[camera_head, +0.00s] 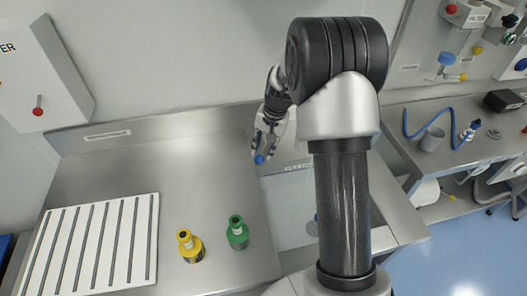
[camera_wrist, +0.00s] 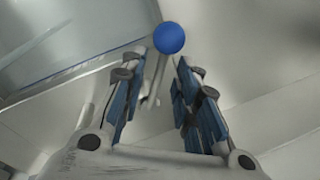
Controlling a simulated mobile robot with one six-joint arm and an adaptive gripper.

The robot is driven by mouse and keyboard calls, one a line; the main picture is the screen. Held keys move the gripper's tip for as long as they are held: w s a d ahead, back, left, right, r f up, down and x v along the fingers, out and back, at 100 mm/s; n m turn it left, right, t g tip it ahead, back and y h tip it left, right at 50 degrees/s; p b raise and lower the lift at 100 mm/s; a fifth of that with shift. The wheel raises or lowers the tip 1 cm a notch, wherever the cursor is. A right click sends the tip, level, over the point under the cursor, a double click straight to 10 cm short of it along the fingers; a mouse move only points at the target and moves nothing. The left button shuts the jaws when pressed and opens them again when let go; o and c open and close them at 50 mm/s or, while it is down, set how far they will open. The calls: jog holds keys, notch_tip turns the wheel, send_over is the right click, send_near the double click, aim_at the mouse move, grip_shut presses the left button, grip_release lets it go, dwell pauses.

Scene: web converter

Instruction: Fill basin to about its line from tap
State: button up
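My gripper (camera_head: 268,138) is at the back of the counter, left of my arm's large links. In the wrist view its two blue-padded fingers (camera_wrist: 163,68) stand apart. A blue ball knob (camera_wrist: 169,38) shows just beyond the fingertips, with a thin metal stem between the fingers; whether they touch is unclear. The knob also shows below my gripper in the head view (camera_head: 259,160). It looks like the tap's handle; the spout cannot be made out. The basin (camera_head: 284,205) is sunk in the counter below, its right part hidden by my arm.
A yellow-capped bottle (camera_head: 190,246) and a green-capped bottle (camera_head: 237,233) stand left of the basin. A white slotted board (camera_head: 92,245) lies at the left. A grey cup (camera_head: 432,138) and blue hose (camera_head: 416,134) are on the right bench. The counter behind the bottles is clear.

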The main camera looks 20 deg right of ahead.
jog(key=shift+w+f, duration=0.1)
jog(key=shift+f, duration=0.5)
jog(key=shift+c, duration=0.6)
grip_shut()
